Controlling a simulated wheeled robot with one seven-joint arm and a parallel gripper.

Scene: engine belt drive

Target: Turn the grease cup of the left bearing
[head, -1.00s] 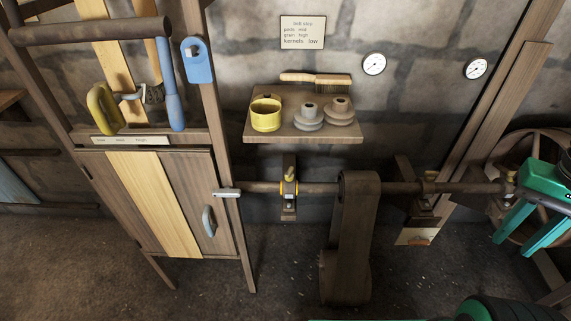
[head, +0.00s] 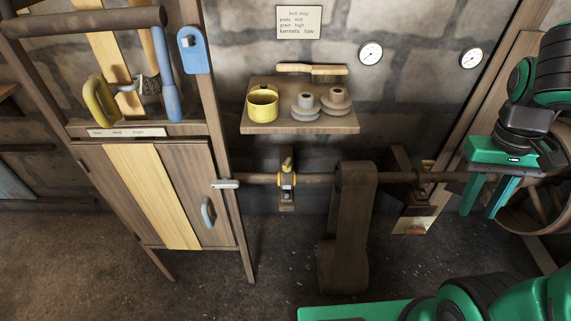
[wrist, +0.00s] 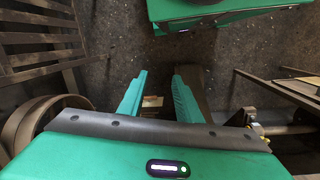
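The left bearing (head: 287,181) carries the shaft on a bracket at the wall, left of the belt housing. Its small yellow grease cup (head: 287,163) stands on top. My gripper (head: 480,213) is at the right side of the head view, far from this cup, with green fingers pointing down, apart and empty. The right bearing (head: 424,178) sits on the shaft, left of my gripper.
A wooden cabinet (head: 185,195) stands left. A spoked wheel (head: 535,205) is right.

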